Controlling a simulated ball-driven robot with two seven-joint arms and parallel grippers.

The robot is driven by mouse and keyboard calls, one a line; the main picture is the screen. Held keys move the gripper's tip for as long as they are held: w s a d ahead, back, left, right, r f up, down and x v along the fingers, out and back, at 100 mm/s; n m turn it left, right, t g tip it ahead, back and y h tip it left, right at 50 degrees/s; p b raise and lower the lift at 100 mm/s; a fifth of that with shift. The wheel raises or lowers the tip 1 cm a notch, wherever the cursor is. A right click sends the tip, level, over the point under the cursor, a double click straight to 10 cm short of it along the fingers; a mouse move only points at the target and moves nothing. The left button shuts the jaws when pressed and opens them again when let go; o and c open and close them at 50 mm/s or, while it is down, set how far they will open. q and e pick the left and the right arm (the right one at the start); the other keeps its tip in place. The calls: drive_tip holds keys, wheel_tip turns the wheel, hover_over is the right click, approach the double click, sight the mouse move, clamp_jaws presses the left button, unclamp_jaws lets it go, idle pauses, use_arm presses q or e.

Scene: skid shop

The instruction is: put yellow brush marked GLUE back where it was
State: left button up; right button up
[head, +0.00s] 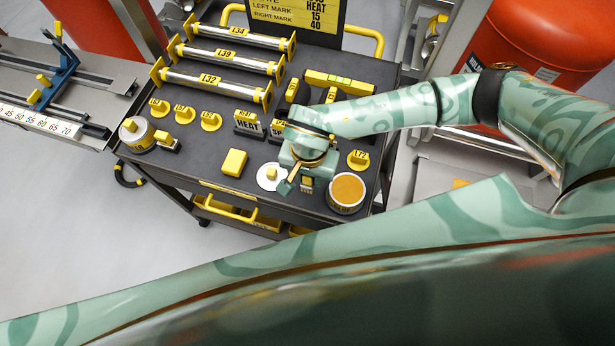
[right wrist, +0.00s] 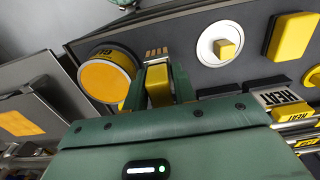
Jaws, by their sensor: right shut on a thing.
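My right gripper (head: 304,182) is low over the front right of the dark cart top. In the right wrist view its two green fingers (right wrist: 164,88) are shut on a yellow block-shaped piece (right wrist: 158,88), which I take to be the brush; no GLUE mark is readable. A small tan striped patch (right wrist: 156,52) shows just past the fingertips; I cannot tell if it is bristles or a label. The gripper hides most of the held piece. My left gripper is not in view.
A round tin with an orange-yellow top (head: 347,191) stands close right of the gripper. A white disc with a yellow knob (head: 268,178) lies close left. A yellow block (head: 234,162) and the HEAT block (head: 247,124) are further left. Labelled rollers (head: 215,85) lie behind.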

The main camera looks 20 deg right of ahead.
drive_tip(key=shift+w+f, duration=0.3)
drive_tip(key=shift+f, duration=0.05)
drive_tip(key=shift+w+d+f+b, duration=0.1)
drive_tip(key=shift+w+f+b, duration=0.1)
drive_tip(key=shift+f, duration=0.7)
drive_tip(key=shift+w+f+b, duration=0.1)
drive_tip(key=shift+f+b, duration=0.05)
drive_tip(key=shift+f, duration=0.75)
drive_tip(key=shift+f, duration=0.2)
drive_tip(key=o, duration=1)
wheel_tip(320, 180, up, 12)
drive_tip(key=shift+r+p, duration=0.2)
drive_tip(key=shift+p, duration=0.7)
